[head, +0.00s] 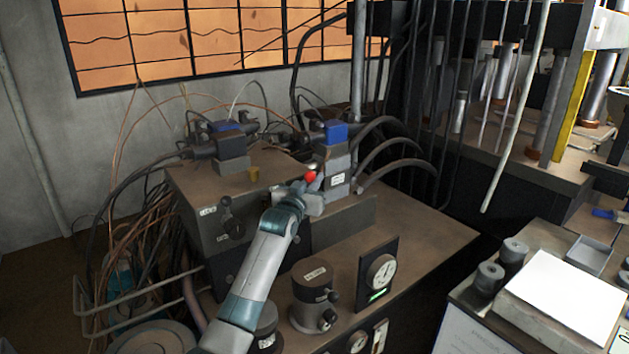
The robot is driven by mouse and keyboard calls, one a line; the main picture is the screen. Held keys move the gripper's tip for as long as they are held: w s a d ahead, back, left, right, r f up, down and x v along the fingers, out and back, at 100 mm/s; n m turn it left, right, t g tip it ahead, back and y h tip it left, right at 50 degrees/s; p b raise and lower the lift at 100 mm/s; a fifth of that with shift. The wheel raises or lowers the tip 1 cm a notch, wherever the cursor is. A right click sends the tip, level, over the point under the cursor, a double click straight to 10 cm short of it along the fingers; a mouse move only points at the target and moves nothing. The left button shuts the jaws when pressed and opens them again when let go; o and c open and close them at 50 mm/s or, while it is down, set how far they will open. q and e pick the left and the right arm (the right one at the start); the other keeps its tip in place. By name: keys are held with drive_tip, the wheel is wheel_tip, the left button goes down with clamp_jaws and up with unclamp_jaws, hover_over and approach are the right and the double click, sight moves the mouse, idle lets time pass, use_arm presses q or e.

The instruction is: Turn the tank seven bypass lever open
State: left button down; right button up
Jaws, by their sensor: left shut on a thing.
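A lever with a red ball knob (311,177) stands at the front of a grey valve block (337,160) with a blue top, on the hydraulic unit. My left gripper (309,184) is at the red knob and shut on the lever. The gripper and wrist hide most of the lever's shaft, so its angle is hard to tell. A small white label on the valve block is too small to read. My right gripper is not in view.
A second valve block (232,160) with a blue top stands to the left, with hoses around it. A bench with a white sheet (566,297) is at the right.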

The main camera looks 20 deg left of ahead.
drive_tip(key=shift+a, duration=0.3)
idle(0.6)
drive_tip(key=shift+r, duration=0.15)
